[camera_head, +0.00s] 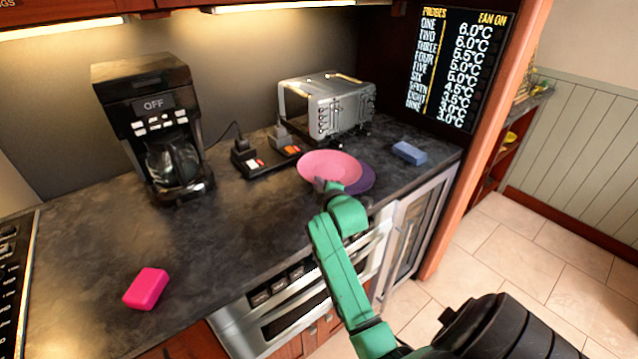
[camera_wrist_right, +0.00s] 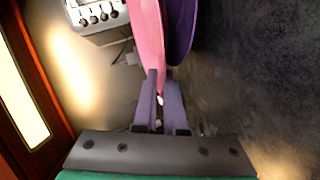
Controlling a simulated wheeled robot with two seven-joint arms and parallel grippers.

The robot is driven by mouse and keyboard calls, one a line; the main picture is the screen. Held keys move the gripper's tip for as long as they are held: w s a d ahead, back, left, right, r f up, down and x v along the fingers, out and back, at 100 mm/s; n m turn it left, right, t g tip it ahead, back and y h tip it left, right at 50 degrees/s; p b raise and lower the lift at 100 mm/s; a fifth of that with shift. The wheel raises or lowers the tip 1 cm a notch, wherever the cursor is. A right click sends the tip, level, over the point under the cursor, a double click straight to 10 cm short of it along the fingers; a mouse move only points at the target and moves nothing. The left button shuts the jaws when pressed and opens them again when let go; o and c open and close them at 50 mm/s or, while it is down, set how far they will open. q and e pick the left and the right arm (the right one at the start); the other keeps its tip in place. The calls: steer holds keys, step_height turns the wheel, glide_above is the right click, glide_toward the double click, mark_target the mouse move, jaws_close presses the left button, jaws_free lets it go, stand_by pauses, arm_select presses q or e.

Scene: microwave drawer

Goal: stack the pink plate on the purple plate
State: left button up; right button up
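The pink plate (camera_head: 328,166) is over the left part of the purple plate (camera_head: 362,180), set off to the left. Part of the purple plate shows beyond its right edge. My right gripper (camera_head: 327,188) is at the near rim of the pink plate. In the right wrist view, the right gripper (camera_wrist_right: 161,98) has its fingers close together, with the rim of the pink plate (camera_wrist_right: 149,35) between them. The purple plate (camera_wrist_right: 182,30) is beside the pink plate there. Whether the plates touch is hard to tell. My left gripper is not in view.
A toaster (camera_head: 325,105) stands behind the plates. A power strip (camera_head: 265,162) with plugs lies left of them, and a coffee maker (camera_head: 152,125) stands farther left. A blue block (camera_head: 409,153) is to the right. A pink block (camera_head: 146,288) lies at the front left of the dark counter (camera_head: 235,225).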

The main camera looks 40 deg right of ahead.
steer(key=shift+o, duration=1.2)
steer(key=shift+r, duration=0.25)
steer(key=b+v, duration=0.1)
steer(key=v, duration=1.1)
steer(key=shift+r, duration=0.1)
